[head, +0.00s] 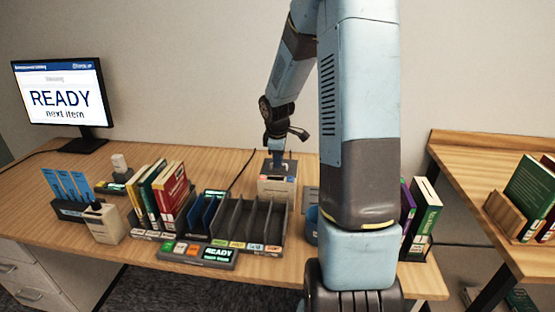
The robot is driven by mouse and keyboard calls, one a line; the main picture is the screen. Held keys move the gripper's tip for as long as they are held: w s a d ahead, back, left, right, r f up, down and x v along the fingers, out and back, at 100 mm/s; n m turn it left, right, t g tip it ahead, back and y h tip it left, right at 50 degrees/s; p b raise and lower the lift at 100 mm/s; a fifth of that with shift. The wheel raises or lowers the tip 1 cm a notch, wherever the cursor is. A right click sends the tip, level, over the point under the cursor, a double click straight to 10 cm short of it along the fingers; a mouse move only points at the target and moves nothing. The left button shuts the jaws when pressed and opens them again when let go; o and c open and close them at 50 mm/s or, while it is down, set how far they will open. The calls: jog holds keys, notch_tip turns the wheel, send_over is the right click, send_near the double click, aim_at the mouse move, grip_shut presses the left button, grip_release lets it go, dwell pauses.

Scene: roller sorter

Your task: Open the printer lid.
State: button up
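A small pale box-shaped device (275,190), which looks like the printer, stands at the back of the desk just left of my arm. Its front carries small coloured marks. My gripper (278,158) points down over its top. The dark wrist is just above it, and a narrow blue part reaches down to the top of the device. At this size I cannot tell whether the fingers touch the lid, how they are set, or whether the lid is raised.
A black slotted sorter (240,222) stands in front of the device, with a button panel (198,254) before it. Upright books (165,195), a cream box (103,222) and a monitor (62,95) reading READY are to the left. More books (422,215) stand right of my arm.

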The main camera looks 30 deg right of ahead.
grip_shut()
jog(key=shift+r, duration=0.1)
dwell(1.0)
